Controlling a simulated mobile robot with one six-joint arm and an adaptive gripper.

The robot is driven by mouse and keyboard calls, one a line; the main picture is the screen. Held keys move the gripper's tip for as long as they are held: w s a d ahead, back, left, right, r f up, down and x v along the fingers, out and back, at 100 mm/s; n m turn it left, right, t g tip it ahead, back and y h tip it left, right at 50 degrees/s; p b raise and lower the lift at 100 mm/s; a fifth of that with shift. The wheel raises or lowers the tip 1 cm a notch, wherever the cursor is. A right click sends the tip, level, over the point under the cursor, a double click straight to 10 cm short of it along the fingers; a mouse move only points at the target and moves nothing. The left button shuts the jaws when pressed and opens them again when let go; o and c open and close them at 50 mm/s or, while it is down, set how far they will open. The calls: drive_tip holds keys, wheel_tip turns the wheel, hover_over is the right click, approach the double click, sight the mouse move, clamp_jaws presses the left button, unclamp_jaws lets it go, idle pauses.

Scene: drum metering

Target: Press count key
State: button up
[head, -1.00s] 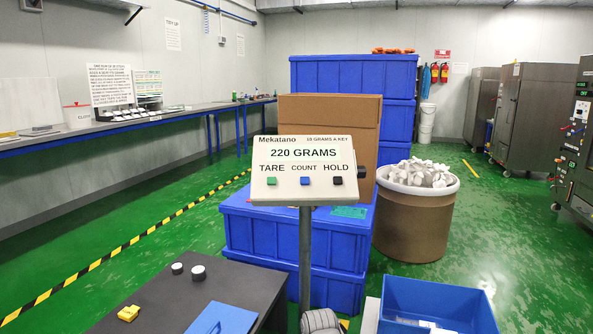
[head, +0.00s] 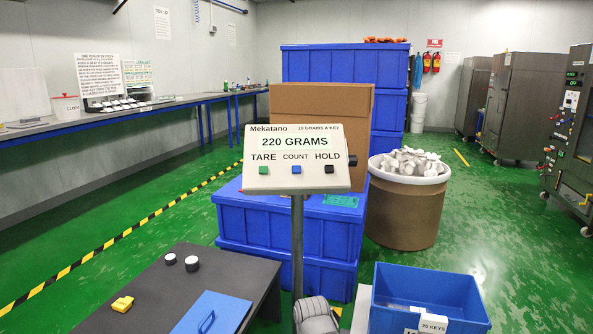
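The Mekatano indicator (head: 298,159) stands on a grey post in the middle of the head view. Its display (head: 296,142) reads 220 GRAMS, and a line above reads 10 GRAMS A KEY. The blue count key (head: 296,170) sits under the word COUNT. The green tare key (head: 263,170) is to its left and the black hold key (head: 329,169) to its right. Nothing touches or covers the keys. My gripper is not in view; a grey rounded part at the bottom edge looks like my arm.
A blue bin (head: 376,290) with a 25 KEYS label stands front right. A dark table (head: 150,285) at front left holds a yellow item (head: 122,304), small round pieces and a blue clipboard (head: 210,314). Blue crates (head: 232,215) and a drum (head: 405,215) of pale pieces stand behind.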

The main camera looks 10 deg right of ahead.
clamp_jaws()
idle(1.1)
